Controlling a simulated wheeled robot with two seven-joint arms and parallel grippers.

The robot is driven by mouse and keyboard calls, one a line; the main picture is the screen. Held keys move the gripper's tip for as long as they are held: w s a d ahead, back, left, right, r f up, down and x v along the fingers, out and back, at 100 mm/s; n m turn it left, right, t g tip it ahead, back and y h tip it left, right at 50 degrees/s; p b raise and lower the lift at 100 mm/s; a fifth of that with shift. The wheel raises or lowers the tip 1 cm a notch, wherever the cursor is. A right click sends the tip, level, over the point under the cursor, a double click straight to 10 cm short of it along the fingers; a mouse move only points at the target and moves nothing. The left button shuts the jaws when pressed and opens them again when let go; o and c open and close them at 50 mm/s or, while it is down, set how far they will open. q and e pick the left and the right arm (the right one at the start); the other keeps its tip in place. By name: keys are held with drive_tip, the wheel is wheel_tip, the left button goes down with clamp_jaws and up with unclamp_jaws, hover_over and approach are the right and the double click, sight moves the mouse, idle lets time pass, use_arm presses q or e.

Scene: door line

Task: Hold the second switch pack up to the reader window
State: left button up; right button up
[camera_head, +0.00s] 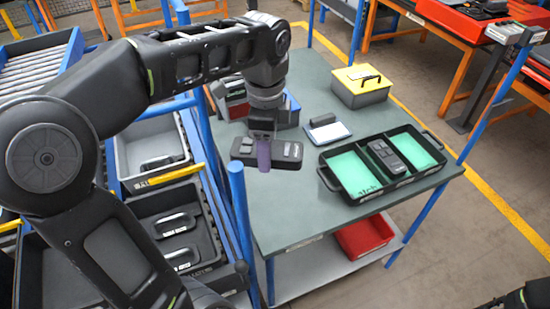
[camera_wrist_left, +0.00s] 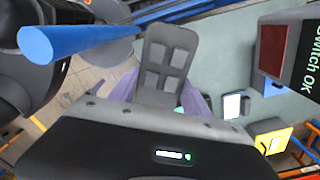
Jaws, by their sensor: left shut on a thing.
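My left gripper (camera_head: 264,152) is shut on a dark switch pack (camera_head: 288,151) and holds it above the near left part of the green table. In the left wrist view the pack (camera_wrist_left: 168,62) shows its several grey buttons, between purple fingers. The reader (camera_head: 236,108) stands behind the gripper, partly hidden by my arm. In the left wrist view its red window (camera_wrist_left: 278,48) is at the right, apart from the pack, and its screen (camera_wrist_left: 310,60) reads "Switch OK". Another switch pack (camera_head: 386,155) lies in the middle of the black tray (camera_head: 400,183).
A grey box with a yellow lid (camera_head: 361,73) and a small white-blue pad with a dark block (camera_head: 328,131) stand on the table. Blue posts (camera_head: 243,230) rise at its near left corner. Bins with handles (camera_head: 176,222) are at left. A red bin (camera_head: 365,236) sits below.

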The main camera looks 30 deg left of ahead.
use_arm(q)
drive_tip(key=w+a, duration=0.2)
drive_tip(key=a, duration=0.1)
drive_tip(key=shift+w+a+p, duration=0.15)
drive_tip(key=shift+w+p, duration=0.05)
drive_tip(key=shift+p, duration=0.15)
drive_tip(key=shift+s, duration=0.1)
drive_tip(key=shift+s+d, duration=0.15)
drive_tip(key=shift+d, duration=0.25)
drive_tip(key=s+d+b, duration=0.2)
drive_tip(key=s+d, duration=0.4)
drive_tip(key=d, duration=0.3)
drive_tip(key=shift+s, duration=0.15)
